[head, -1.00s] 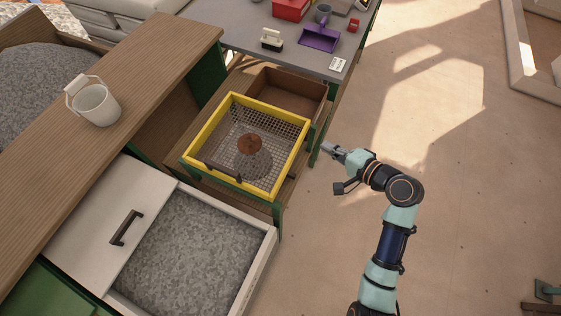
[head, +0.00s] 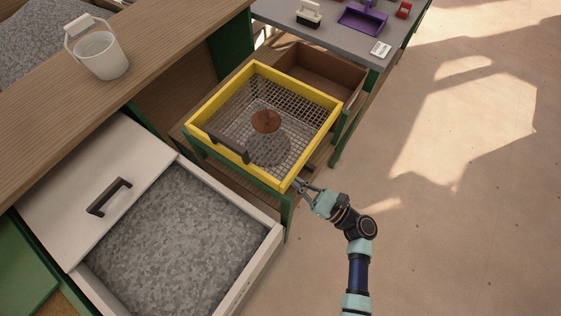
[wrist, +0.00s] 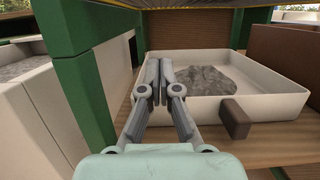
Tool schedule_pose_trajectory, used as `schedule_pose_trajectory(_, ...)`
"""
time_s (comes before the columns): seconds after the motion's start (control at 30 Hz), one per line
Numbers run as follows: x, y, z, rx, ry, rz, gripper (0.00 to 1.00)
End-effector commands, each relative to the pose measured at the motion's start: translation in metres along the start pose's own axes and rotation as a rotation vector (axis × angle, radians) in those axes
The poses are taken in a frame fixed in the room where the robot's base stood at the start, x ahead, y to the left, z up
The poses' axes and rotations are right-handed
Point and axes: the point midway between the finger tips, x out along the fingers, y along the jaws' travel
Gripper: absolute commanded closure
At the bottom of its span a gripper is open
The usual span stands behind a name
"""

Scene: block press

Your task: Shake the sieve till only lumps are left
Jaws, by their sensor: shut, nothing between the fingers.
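The sieve (head: 200,105) has a yellow square frame, a wire mesh and a dark handle (head: 226,146) on its near side. It rests on a green-legged stand. A reddish-brown heap (head: 266,121) lies at the middle of the mesh, with a grey mass (head: 268,150) showing through or on the mesh beside it; I cannot tell which. Below the sieve, a white tray (wrist: 262,66) with a brown handle (wrist: 235,118) holds a grey pile (wrist: 199,78). My gripper (head: 298,184) is shut and empty at the stand's near right corner, in front of the tray in the wrist view (wrist: 158,64).
A green stand leg (wrist: 82,100) rises close to the left of my gripper. An open bin of grey material (head: 180,240) is at the lower left. A brown box (head: 318,72) sits behind the sieve. A white bucket (head: 100,58) stands on the wooden counter. The floor at right is clear.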

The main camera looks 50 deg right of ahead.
Motion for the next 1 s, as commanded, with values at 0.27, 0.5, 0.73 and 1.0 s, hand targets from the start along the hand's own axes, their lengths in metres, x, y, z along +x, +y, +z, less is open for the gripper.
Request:
schedule_pose_trajectory(0.27, 0.061, 0.001, -0.002, -0.004, -0.003, 0.005, 1.00)
schedule_pose_trajectory(0.5, 0.067, 0.000, 0.034, -0.005, -0.001, -0.001, 1.00)
schedule_pose_trajectory(0.73, 0.068, 0.000, 0.039, -0.003, 0.000, -0.001, 1.00)
schedule_pose_trajectory(1.0, 0.069, 0.000, 0.045, 0.007, 0.000, -0.003, 1.00)
